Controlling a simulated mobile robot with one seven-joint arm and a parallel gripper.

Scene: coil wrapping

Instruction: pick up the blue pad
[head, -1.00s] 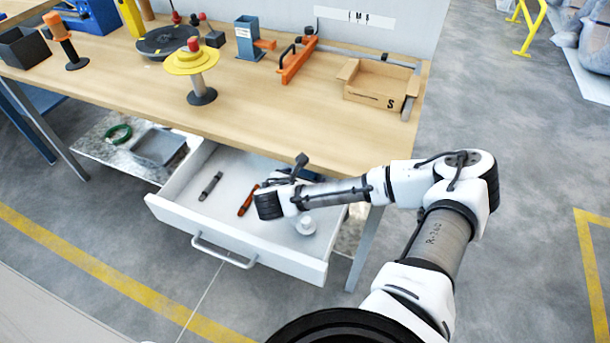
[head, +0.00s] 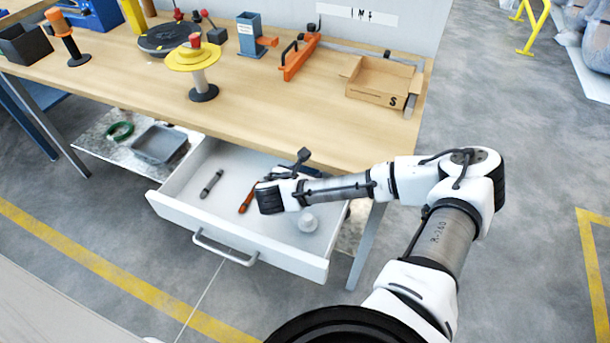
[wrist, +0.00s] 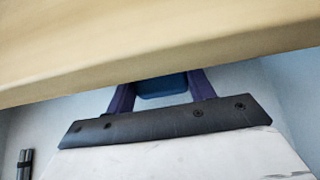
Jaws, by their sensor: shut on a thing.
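The blue pad (wrist: 162,86) shows in the wrist view as a blue block with its far part hidden by the table edge. My gripper (wrist: 162,92) has a purple finger on each side of the pad and is shut on it. In the head view, my wrist is over the right part of the open drawer (head: 225,235), close to the table's front edge. The fingers are hard to make out there. A dark blue patch shows beside the wrist, but I cannot tell whether it is the pad.
The wooden tabletop (head: 270,120) overhangs the back of the drawer and fills the top of the wrist view. The drawer also holds a grey tool (head: 211,184), an orange tool (head: 248,198) and a white round piece (head: 308,222). The drawer's left part has free room.

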